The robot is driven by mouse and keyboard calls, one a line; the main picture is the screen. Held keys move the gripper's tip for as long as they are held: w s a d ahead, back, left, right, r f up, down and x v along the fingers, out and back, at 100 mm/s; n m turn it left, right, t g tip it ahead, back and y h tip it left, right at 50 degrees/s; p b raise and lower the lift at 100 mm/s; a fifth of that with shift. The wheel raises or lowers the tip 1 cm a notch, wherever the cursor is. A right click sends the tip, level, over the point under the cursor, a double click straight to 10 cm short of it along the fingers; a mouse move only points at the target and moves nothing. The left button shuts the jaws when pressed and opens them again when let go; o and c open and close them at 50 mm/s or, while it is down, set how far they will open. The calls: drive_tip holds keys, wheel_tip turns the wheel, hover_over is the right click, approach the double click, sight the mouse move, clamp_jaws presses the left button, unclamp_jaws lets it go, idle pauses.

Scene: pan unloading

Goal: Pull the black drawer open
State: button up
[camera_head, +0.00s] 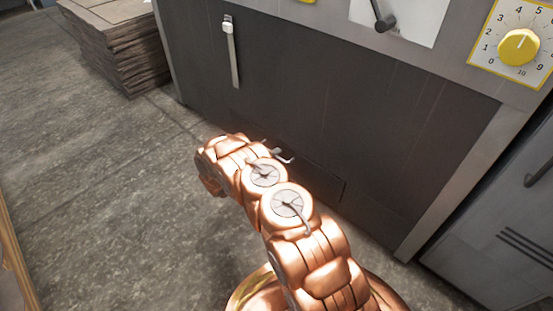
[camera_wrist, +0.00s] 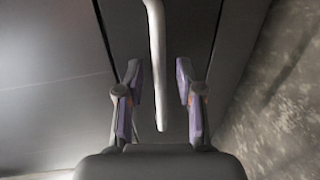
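The black drawer (camera_head: 318,182) is a low dark panel at the bottom of the dark cabinet front, marked by thin seams. It looks closed, and my arm covers part of it. Its light grey bar handle (camera_head: 284,156) shows just past my arm. In the wrist view the handle (camera_wrist: 156,50) runs down from the top edge and ends between the fingers. The drawer front (camera_wrist: 190,30) is the dark strip behind it. My gripper (camera_wrist: 158,72) is open, with one finger on each side of the handle and a gap to both. My arm hides the gripper in the head view.
The dark cabinet (camera_head: 340,90) carries a vertical slider (camera_head: 231,50) and a yellow dial (camera_head: 519,47). A grey unit (camera_head: 500,220) stands at the right. Stacked brown sheets (camera_head: 118,45) lie at the upper left. The concrete floor (camera_head: 110,200) on the left is clear.

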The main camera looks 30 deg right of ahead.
drive_tip(key=shift+w+d, duration=0.1)
drive_tip(key=shift+d, duration=0.35)
clamp_jaws()
idle(0.5)
